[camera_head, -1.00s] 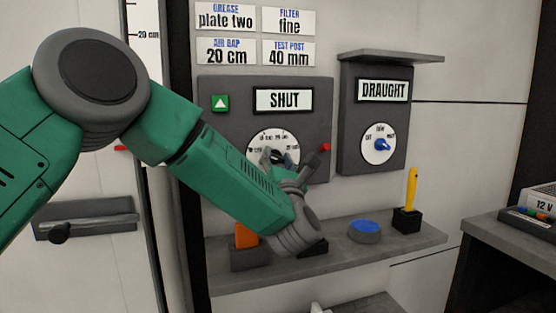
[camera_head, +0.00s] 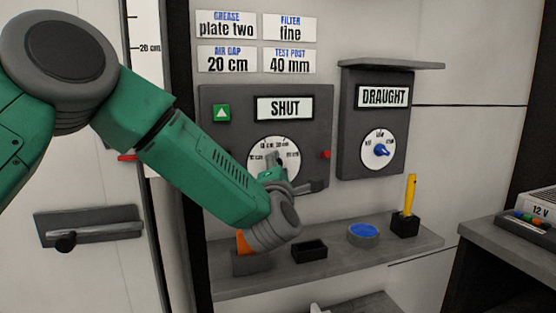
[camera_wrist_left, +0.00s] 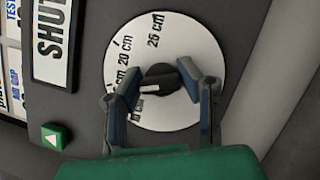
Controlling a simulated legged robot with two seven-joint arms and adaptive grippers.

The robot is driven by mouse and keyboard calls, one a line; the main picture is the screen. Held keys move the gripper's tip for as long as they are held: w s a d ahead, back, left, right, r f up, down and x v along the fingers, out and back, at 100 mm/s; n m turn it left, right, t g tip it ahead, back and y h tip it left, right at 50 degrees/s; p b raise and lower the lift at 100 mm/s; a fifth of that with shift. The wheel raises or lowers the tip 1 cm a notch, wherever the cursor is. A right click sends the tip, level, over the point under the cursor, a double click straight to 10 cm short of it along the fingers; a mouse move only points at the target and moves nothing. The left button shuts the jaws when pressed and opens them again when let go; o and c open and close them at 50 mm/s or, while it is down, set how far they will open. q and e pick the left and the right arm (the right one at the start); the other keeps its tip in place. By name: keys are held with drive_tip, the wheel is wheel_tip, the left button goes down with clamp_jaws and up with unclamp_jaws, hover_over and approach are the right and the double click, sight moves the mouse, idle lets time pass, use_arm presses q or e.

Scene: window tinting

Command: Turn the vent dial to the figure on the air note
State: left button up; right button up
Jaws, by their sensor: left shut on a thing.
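The vent dial (camera_head: 282,151) is a white disc with cm figures on the dark panel below the SHUT display (camera_head: 285,108). It also shows in the left wrist view (camera_wrist_left: 172,30), where 20 cm and 25 cm are readable. My left gripper (camera_head: 274,165) is shut on its black knob (camera_wrist_left: 160,77), one finger on each side. The knob's white mark is on its lower left, below the 20 cm figure; the figures nearest it are partly hidden by a finger. The air note (camera_head: 227,60) reads AIR GAP 20 cm. My right gripper is not in view.
A green triangle button (camera_head: 221,113) and a red button (camera_head: 325,155) flank the dial. The DRAUGHT box (camera_head: 372,135) with a blue knob is to the right. The shelf (camera_head: 340,262) below carries an orange item, a black tray, a blue-topped disc and a yellow-handled tool.

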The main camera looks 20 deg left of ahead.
use_arm(q)
drive_tip(key=m+g+p, duration=0.1)
drive_tip(key=m+p, duration=0.1)
drive_tip(key=m+g+p, duration=0.1)
drive_tip(key=m+p, duration=0.2)
drive_tip(key=m+h+p, duration=0.1)
drive_tip(key=m+p, duration=0.1)
drive_tip(key=p, duration=0.1)
drive_tip(key=shift+s+d+f+m+g, duration=0.1)
drive_tip(key=shift+d+f+m+g, duration=0.05)
drive_tip(key=shift+d+m+g, duration=0.2)
drive_tip(key=shift+a+f+m+g+p, duration=0.1)
drive_tip(key=shift+f+m+g+p, duration=0.2)
drive_tip(key=shift+m+p, duration=0.45)
drive_tip(key=shift+s+f, duration=0.1)
drive_tip(key=o, duration=1.1)
drive_tip(key=shift+o, duration=0.2)
drive_tip(key=shift+w, duration=0.2)
drive_tip(key=shift+r, duration=0.2)
